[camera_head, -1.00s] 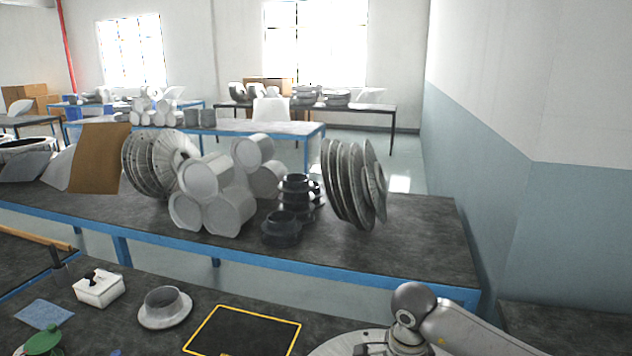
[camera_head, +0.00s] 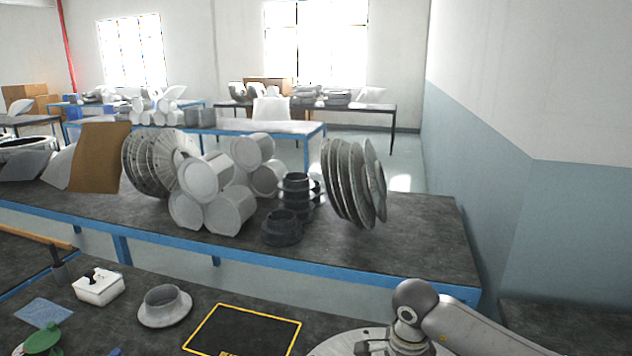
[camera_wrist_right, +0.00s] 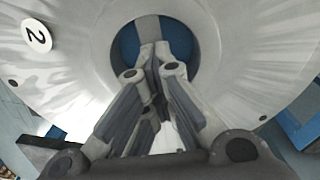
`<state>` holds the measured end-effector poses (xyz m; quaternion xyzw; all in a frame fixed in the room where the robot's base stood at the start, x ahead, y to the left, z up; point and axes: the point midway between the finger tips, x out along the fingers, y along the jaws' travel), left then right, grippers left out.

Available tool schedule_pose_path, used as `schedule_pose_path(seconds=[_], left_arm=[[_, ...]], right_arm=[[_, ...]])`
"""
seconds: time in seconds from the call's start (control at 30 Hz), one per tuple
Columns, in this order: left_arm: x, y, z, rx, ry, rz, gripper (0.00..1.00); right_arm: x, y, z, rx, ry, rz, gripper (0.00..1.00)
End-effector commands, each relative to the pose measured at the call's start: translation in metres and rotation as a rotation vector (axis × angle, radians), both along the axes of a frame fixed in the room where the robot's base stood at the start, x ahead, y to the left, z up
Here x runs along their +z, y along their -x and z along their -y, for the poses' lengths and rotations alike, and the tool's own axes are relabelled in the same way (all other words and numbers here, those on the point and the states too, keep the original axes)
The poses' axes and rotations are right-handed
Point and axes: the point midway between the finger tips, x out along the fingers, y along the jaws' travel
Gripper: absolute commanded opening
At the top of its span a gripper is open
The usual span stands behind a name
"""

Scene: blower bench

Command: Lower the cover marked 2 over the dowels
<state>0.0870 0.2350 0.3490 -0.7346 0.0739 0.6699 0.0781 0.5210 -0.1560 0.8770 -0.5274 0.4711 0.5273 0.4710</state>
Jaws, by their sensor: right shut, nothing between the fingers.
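The cover marked 2 (camera_wrist_right: 75,75) is a pale grey disc with a round central opening and small dark holes near its rim. Its round "2" label shows at the upper left of the right wrist view. My right gripper (camera_wrist_right: 155,50) is shut and empty, with its fingertips in front of the central opening. Blue shows through that opening. I cannot tell whether the fingers touch the cover. In the head view, a pale disc edge (camera_head: 335,344) shows beside my right arm at the bottom. The dowels are not visible. My left gripper is out of view.
The bench behind (camera_head: 420,235) carries stacked discs and cylinders. The mat looks clear in its visible middle.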

Motion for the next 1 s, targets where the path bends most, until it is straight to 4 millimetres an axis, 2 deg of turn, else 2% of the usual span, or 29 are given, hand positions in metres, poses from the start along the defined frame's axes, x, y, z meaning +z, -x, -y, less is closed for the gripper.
schedule_pose_path(seconds=[0.43,1.0], left_arm=[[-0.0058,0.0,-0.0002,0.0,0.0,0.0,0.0],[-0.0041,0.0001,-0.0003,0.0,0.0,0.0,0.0]], right_arm=[[-0.0004,-0.0009,0.002,0.0,0.0,0.001,0.0],[0.0066,-0.0009,0.0023,0.0,0.0,0.0,0.0]])
